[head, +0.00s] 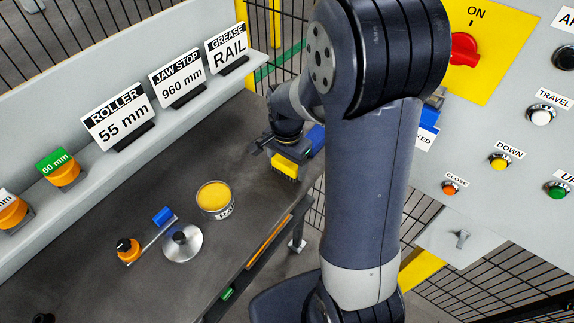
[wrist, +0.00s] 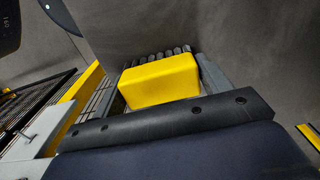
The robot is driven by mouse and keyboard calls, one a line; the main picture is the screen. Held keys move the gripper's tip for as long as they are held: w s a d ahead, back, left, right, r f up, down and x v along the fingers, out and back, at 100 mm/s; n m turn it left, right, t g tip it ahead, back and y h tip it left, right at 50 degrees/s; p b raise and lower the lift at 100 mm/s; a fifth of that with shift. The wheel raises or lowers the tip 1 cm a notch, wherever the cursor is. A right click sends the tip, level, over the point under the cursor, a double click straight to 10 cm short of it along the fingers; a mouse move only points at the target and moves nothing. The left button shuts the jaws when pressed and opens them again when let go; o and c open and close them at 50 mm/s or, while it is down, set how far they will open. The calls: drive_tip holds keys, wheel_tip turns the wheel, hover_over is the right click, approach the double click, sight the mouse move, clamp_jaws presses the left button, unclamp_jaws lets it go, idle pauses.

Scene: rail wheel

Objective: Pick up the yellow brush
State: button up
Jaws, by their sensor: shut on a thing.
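The yellow brush (head: 285,167) is at the far right end of the dark workbench (head: 150,258), by its right edge. My gripper (head: 277,153) is around it and shut on it. In the wrist view the brush (wrist: 160,82) shows as a yellow block with a row of dark bristles behind it, between the two grey fingers of my gripper (wrist: 160,70). I cannot tell whether the brush touches the bench or hangs just above it. My arm hides part of the area to its right.
Signs and orange rollers (head: 64,173) line the back ledge. A control panel (head: 500,110) stands at right.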

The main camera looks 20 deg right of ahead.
sight(287, 161)
drive_tip(key=c, duration=0.4)
drive_tip(key=shift+o, duration=0.2)
wheel_tip(287, 161, up, 10)
drive_tip(key=shift+r+b, duration=0.1)
drive_tip(key=shift+b, duration=0.2)
drive_tip(key=o, duration=0.5)
drive_tip(key=shift+c, duration=0.2)
drive_tip(key=c, duration=0.4)
